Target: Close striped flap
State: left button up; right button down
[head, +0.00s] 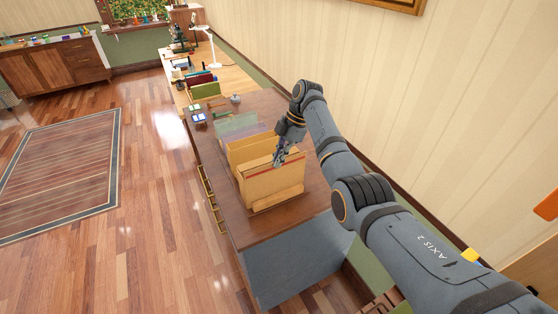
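A tan upright panel (270,183) with a thin red stripe near its top edge stands at the front of a row of folder-like panels on the dark wooden desk. I cannot tell whether this striped part is the flap itself. My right gripper (279,160) is at the top edge of the striped panel, its fingers pointing down and overlapping the edge in the head view. It is too small to tell whether the fingers touch or grip it. My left gripper is not in view.
More upright panels (247,147) stand behind, tan, then greyish and green. A low tan piece (278,199) is in front. Small items (199,119) lie on the desk (258,230). A lighter table with books and a lamp (211,50) adjoins it. The wall is right; open floor is left.

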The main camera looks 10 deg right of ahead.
aim_at(286, 161)
jog(key=shift+w, duration=0.1)
dwell(0.4)
jog(key=c, duration=1.6)
grip_release()
jog(key=shift+o, duration=0.2)
jog(key=v, duration=0.7)
jog(key=shift+w+r, duration=0.2)
